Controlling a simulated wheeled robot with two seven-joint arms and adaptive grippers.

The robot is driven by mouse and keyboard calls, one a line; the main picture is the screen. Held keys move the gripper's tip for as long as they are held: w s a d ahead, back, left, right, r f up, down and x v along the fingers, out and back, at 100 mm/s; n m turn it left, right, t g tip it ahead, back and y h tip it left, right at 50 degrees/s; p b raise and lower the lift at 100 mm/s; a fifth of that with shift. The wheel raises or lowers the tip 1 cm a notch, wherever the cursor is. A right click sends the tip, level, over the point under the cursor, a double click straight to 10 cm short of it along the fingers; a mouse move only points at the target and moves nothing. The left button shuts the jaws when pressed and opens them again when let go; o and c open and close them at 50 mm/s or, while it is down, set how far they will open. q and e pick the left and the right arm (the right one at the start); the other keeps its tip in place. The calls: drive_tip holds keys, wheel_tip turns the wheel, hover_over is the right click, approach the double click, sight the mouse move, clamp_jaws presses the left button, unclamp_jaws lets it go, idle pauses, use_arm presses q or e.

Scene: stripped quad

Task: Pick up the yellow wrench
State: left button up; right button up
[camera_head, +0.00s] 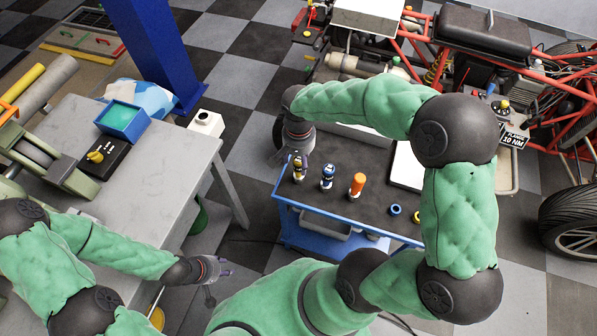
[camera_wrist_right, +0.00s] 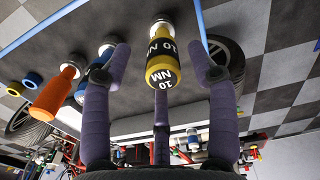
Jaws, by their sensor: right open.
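The yellow wrench (camera_head: 298,170) stands at the left end of the dark-topped blue cart, its upper part close to my right gripper. In the right wrist view the yellow wrench (camera_wrist_right: 165,70) shows a black band marked 10 NM, and it lies between my spread fingers. My right gripper (camera_head: 293,155) is open around it; in the wrist view the right gripper (camera_wrist_right: 157,60) has fingers on both sides and one below, with no clear grip on the wrench. My left gripper (camera_head: 220,274) is empty, its fingers apart, beside the grey table.
A blue-banded tool (camera_head: 327,177) and an orange-handled tool (camera_head: 357,184) stand in line right of the yellow wrench. Blue (camera_head: 395,209) and yellow (camera_head: 417,216) rings lie further right on the cart (camera_head: 320,212). A grey workbench (camera_head: 175,160) stands left, a red-framed vehicle (camera_head: 420,50) behind.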

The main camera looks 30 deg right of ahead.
sight(299, 170)
drive_tip(key=f+b, duration=0.1)
drive_tip(key=f, duration=0.1)
drive_tip(key=f+b, duration=0.1)
drive_tip(key=f, duration=0.2)
drive_tip(key=shift+w+d+f+b, duration=0.1)
drive_tip(key=shift+w+d+b, duration=0.1)
drive_tip(key=shift+b, duration=0.15)
clamp_jaws()
